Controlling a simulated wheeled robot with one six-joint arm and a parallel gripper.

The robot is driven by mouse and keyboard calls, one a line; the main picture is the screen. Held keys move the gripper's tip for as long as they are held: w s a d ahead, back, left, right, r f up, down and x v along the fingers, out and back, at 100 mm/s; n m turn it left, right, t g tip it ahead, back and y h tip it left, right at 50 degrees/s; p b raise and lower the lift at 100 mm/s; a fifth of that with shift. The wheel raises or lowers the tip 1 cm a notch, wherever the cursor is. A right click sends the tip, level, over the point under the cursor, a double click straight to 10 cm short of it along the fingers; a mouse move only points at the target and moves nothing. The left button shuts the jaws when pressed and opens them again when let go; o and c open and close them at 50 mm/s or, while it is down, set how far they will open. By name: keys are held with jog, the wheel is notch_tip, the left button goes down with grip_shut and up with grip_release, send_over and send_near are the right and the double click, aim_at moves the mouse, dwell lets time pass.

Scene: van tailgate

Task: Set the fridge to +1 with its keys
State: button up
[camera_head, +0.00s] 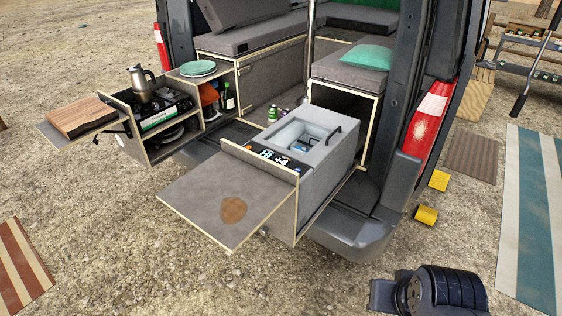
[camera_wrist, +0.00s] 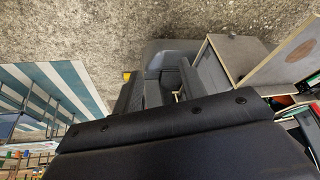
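The fridge (camera_head: 333,148) is a grey box on the slide-out at the van's rear, with its top open in the head view. Its front strip carries a dark control panel (camera_head: 273,158) with a lit blue display, which seems to read "HI +4". Small keys sit on this strip, too small to tell apart. In the wrist view the panel's face cannot be made out. No fingertips of my gripper show in either view, and nothing is seen touching the panel.
A grey flap table (camera_head: 215,195) with a brown stain juts out before the fridge. A kitchen drawer with a stove and moka pot (camera_head: 142,82) stands left. The van's bumper (camera_head: 355,228) and yellow chocks (camera_head: 426,215) are right. Gravel in front is open.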

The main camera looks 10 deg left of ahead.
grip_shut()
dwell(0.8)
